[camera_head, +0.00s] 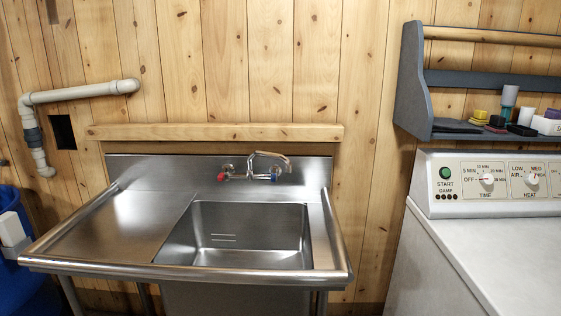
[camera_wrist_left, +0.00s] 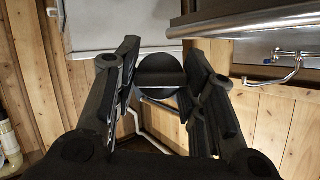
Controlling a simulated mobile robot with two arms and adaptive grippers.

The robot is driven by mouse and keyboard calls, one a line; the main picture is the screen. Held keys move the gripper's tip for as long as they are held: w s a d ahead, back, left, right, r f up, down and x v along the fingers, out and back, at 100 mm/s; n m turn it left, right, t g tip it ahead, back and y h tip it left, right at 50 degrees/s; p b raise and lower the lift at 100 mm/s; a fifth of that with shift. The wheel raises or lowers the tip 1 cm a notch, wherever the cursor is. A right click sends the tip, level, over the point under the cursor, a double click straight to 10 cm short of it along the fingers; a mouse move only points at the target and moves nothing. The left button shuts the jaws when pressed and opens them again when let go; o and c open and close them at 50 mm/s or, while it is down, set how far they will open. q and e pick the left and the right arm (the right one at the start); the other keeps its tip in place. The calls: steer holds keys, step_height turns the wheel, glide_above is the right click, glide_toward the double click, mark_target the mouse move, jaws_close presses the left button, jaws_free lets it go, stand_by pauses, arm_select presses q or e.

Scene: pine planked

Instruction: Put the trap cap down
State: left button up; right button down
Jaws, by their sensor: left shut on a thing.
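The trap cap looks like a dark round disc (camera_wrist_left: 159,68) in the left wrist view, with a lighter straight band across its middle. My left gripper (camera_wrist_left: 162,75) has a finger on each side of it and is shut on it. The cap is held in the air, and no surface shows touching it. Neither of my grippers shows in the head view, and my right gripper is in neither view.
A steel sink (camera_head: 90,228) with a faucet (camera_head: 268,160) stands against the plank wall. A pale pipe (camera_head: 85,93) runs at the left, above a blue bin (camera_head: 18,245). A white dryer (camera_head: 440,240) and a grey shelf (camera_head: 408,85) with small items are at right. The left drainboard is clear.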

arm_select(q)
steer(key=shift+s+a+f, duration=0.1)
steer(key=shift+a, duration=0.1)
steer(key=shift+d, duration=0.1)
steer(key=shift+d+r, duration=0.35)
steer(key=shift+d, duration=0.05)
steer(key=d+r+m+g+h, duration=0.2)
steer(key=d+r+m+g, duration=0.4)
steer(key=d+m+g, duration=0.45)
steer(key=shift+w+d+f+m+g+y, duration=0.5)
steer(key=shift+w+d+f+m+g, duration=0.45)
steer(key=shift+w+d+f+g, duration=1.45)
steer(key=s+a+r+n+t+h, duration=0.1)
steer(key=s+a+r+n+t, duration=0.65)
steer(key=r+t, duration=0.25)
steer(key=w+d+n+t+y, duration=0.2)
steer(key=w+d+n+t, duration=0.3)
steer(key=w+d, duration=0.45)
steer(key=s+a+f+m+g+y, duration=0.1)
steer(key=s+a+f+m+g, duration=0.1)
steer(key=f+m+g, duration=0.3)
steer(key=s+a+f+m+g+y, duration=0.1)
steer(key=f+m+g, duration=0.4)
steer(key=m+g, duration=0.7)
steer(key=shift+s+a+g, duration=0.35)
steer(key=shift+a+g, duration=0.1)
steer(key=shift+a, duration=0.15)
